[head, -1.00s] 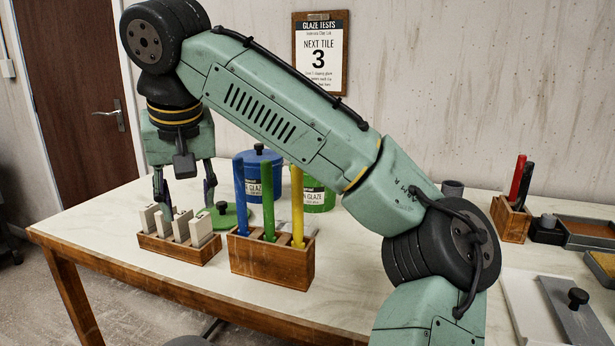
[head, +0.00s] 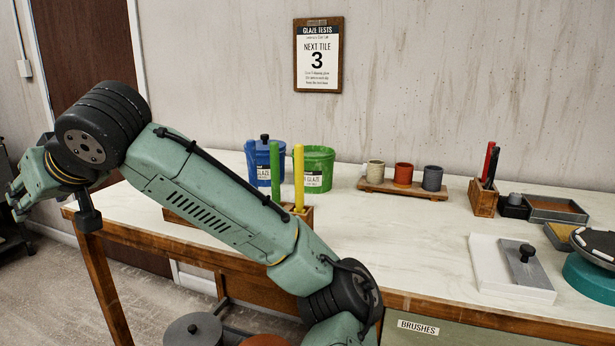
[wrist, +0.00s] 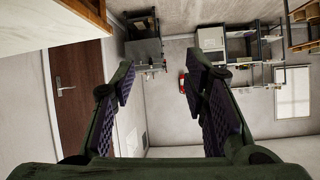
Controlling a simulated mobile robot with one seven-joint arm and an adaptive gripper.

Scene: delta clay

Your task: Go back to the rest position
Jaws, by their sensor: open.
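My gripper (head: 14,200) is at the far left edge of the head view, beyond the table's left end and clear of the tabletop. In the wrist view my gripper (wrist: 162,80) has its two dark padded fingers spread apart, with nothing between them. My arm stretches across the head view from the bottom middle to the left. It hides the tile rack and most of the brush holder (head: 302,213).
The table (head: 340,235) holds a blue tub (head: 263,170), a green tub (head: 314,170), a board with three cups (head: 403,174), and a holder with red and black handles (head: 484,200). A brown door (head: 90,50) stands behind at left. The table's middle is clear.

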